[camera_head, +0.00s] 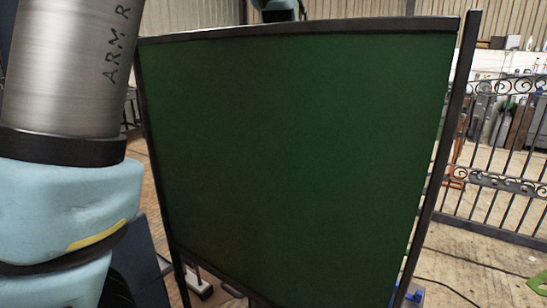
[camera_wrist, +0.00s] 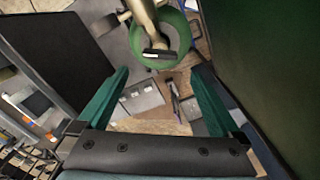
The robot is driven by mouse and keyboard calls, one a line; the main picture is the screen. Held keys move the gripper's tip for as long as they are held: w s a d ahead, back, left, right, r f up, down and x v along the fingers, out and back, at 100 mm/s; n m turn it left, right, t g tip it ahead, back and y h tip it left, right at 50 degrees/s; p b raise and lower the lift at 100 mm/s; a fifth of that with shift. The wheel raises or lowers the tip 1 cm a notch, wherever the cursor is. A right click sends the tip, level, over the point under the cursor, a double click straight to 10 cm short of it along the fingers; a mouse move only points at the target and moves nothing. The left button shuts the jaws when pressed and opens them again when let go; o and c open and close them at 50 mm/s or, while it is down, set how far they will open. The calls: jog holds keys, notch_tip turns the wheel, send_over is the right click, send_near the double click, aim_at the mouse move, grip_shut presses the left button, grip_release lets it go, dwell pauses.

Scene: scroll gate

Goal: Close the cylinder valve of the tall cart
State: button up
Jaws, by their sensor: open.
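In the wrist view my gripper (camera_wrist: 160,78) is open, its two green fingers spread wide with nothing between them. Just beyond the fingertips is a round green shape (camera_wrist: 135,40), which looks like a cylinder top seen from above. A beige metal fitting (camera_wrist: 147,16) rises over it, with a dark bar (camera_wrist: 160,54) across its lower end; this may be the valve. The fingers are apart from it. Whether it belongs to the tall cart, and whether the valve is open, I cannot tell. In the head view the screen hides this area.
A large dark green screen (camera_head: 300,150) fills the head view; it also stands close on the right in the wrist view (camera_wrist: 265,60). A dark panel (camera_wrist: 55,50) is at left there. A scrolled metal gate (camera_head: 500,180) stands at right, with open floor (camera_head: 470,265) before it.

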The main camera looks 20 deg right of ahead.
notch_tip(320, 180, down, 9)
jog(key=shift+f+p, duration=0.1)
jog(key=shift+p, duration=0.5)
jog(key=c, duration=1.2)
